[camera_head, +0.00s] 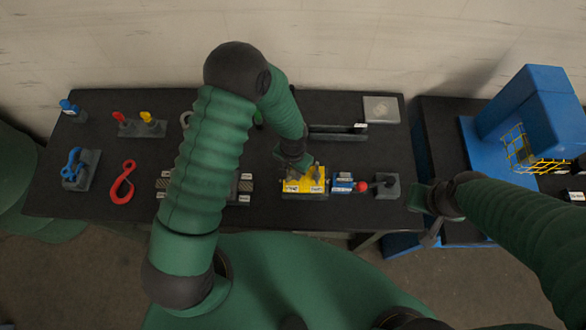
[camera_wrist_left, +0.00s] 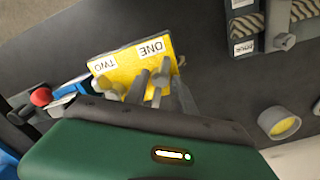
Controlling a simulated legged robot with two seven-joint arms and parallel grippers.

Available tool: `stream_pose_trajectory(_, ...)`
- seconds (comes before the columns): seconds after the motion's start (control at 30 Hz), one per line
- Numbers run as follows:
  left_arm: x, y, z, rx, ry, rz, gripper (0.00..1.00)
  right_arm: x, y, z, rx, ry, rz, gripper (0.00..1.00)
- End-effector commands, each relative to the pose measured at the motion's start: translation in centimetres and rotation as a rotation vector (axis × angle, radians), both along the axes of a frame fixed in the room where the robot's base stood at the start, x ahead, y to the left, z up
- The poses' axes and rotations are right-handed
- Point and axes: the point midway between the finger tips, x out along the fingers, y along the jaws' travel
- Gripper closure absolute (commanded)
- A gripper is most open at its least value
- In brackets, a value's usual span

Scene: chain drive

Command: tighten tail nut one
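A yellow block (camera_head: 304,183) with labels ONE and TWO sits near the front of the dark table. It also shows in the left wrist view (camera_wrist_left: 103,67), with grey posts standing on it. My left gripper (camera_head: 303,176) is over this block, pointing down. In the left wrist view its fingers (camera_wrist_left: 160,90) stand apart on either side of the grey tail nut one (camera_wrist_left: 162,76), beside the ONE label. Narrow gaps seem to show there. A second grey post (camera_wrist_left: 107,86) stands by the TWO label. My right gripper (camera_head: 428,215) hangs off the table's right end, away from the block.
A red hook (camera_head: 122,183) and blue shackle (camera_head: 72,168) lie at the left. A blue stand with a yellow cage (camera_head: 520,150) is at the right.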

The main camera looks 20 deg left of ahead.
Motion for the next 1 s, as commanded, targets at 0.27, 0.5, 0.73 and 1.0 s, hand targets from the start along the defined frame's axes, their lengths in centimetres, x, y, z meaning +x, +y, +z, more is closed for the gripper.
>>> stream_pose_trajectory(0.27, 0.06, 0.02, 0.0, 0.0, 0.0, 0.0, 0.81, 0.0, 0.0, -0.03, 0.0, 0.0, 0.0, 1.0)
stream_pose_trajectory(0.5, 0.07, 0.01, 0.02, 0.0, 0.0, 0.001, 1.0, 0.0, 0.0, -0.03, 0.0, 0.0, 0.0, 1.0)
stream_pose_trajectory(0.73, 0.08, 0.02, 0.03, 0.0, -0.001, -0.012, 1.0, -0.01, 0.0, -0.06, 0.0, 0.0, 0.0, 1.0)
stream_pose_trajectory(1.0, 0.1, 0.05, -0.01, 0.0, -0.001, -0.119, 1.0, 0.0, 0.0, -0.31, 0.0, 0.0, 0.0, 1.0)
